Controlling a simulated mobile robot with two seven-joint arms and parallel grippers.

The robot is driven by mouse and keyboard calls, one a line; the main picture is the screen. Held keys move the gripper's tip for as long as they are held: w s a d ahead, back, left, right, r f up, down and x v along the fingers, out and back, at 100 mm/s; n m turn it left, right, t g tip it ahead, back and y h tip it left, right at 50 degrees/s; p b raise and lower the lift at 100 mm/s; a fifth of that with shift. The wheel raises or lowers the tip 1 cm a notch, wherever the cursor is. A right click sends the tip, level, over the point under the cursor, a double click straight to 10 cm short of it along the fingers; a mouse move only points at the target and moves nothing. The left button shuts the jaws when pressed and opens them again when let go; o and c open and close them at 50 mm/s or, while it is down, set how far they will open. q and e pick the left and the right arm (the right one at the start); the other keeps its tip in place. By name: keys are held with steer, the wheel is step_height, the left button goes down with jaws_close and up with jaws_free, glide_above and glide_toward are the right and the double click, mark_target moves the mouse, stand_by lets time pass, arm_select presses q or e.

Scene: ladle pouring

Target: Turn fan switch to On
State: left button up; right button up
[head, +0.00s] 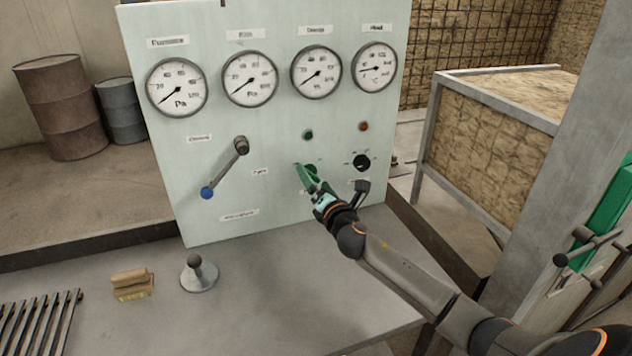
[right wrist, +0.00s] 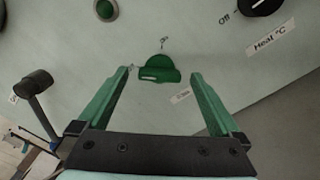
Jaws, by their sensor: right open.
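The green knob (right wrist: 158,72), which I take to be the fan switch, is on the pale control panel (head: 215,165). In the right wrist view a small mark above it seems to read "On"; its label is too small to read. My right gripper (right wrist: 160,80) is open, with one green finger on each side of the knob. I cannot tell whether the fingers touch it. In the head view the right gripper (head: 306,179) is at the panel and partly hides the knob. My left gripper is not in view.
A black heat knob (head: 361,162) is right of the gripper, with a dark lever (head: 361,190) below it. A green light (head: 308,134) is above. A blue-ended lever (head: 224,168) is to the left. Several gauges line the top. The grey bench (head: 290,290) is mostly clear.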

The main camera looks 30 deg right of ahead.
steer(key=c, duration=1.4)
steer(key=shift+m, duration=0.4)
steer(key=m, duration=0.3)
steer(key=shift+m, duration=0.4)
steer(key=m, duration=0.4)
steer(key=shift+f+m+p, duration=0.1)
steer(key=shift+m+p, duration=0.2)
steer(key=m, duration=0.3)
steer(key=shift+m+p, duration=0.3)
steer(key=m+p, duration=0.1)
steer(key=m, duration=0.3)
steer(key=shift+f+m, duration=0.1)
steer(key=shift+m, duration=0.6)
